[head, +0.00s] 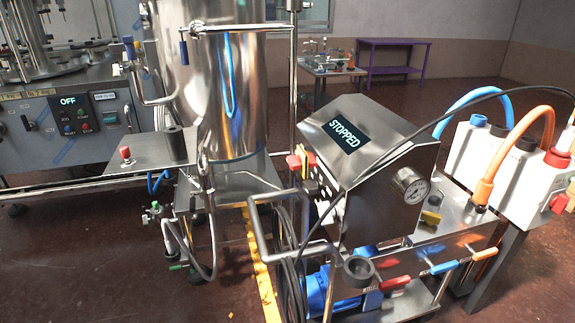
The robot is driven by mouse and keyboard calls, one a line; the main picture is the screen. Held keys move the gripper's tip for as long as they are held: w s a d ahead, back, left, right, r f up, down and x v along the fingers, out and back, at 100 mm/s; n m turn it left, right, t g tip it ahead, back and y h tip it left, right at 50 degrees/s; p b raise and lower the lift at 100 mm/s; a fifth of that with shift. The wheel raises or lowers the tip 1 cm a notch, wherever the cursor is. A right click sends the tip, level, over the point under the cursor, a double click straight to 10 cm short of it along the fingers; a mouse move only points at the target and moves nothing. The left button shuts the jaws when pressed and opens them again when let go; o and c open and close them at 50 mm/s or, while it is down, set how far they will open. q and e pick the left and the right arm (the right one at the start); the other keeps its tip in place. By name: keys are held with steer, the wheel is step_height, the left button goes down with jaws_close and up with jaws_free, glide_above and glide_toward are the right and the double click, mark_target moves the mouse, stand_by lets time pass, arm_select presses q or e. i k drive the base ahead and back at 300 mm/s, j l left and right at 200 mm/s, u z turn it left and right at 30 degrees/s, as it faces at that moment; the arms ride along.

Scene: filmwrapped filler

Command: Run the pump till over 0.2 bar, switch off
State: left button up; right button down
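The pump cart (375,190) stands right of centre with a slanted steel control box. Its display (346,137) reads STOPPED. A red and yellow rotary switch (299,163) and several small controls (325,197) sit on the box's left face, seen at a steep angle. A round pressure gauge (411,186) is on the right side of the box; its needle is too small to read. A blue pump motor (318,291) lies low in the cart, partly hidden by frame and hoses. Neither gripper is in view.
A tall steel tank (229,95) stands behind left. The filler machine (60,130) at far left shows OFF. A red button (125,153) sits on a steel plate. White units (480,150) with blue and orange hoses stand right. Red, blue and orange valve handles (440,268) line the cart.

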mark_target(295, 162)
steer(key=i+j, duration=0.1)
steer(key=j, duration=0.25)
steer(key=i+j, duration=0.15)
steer(key=j, duration=0.2)
steer(key=i+j, duration=0.1)
steer(key=j, duration=0.25)
steer(key=i+j, duration=0.15)
steer(key=j, duration=0.2)
steer(key=i+j+z, duration=0.1)
steer(key=j+z, duration=0.35)
steer(key=i+j, duration=0.05)
steer(key=j, duration=0.05)
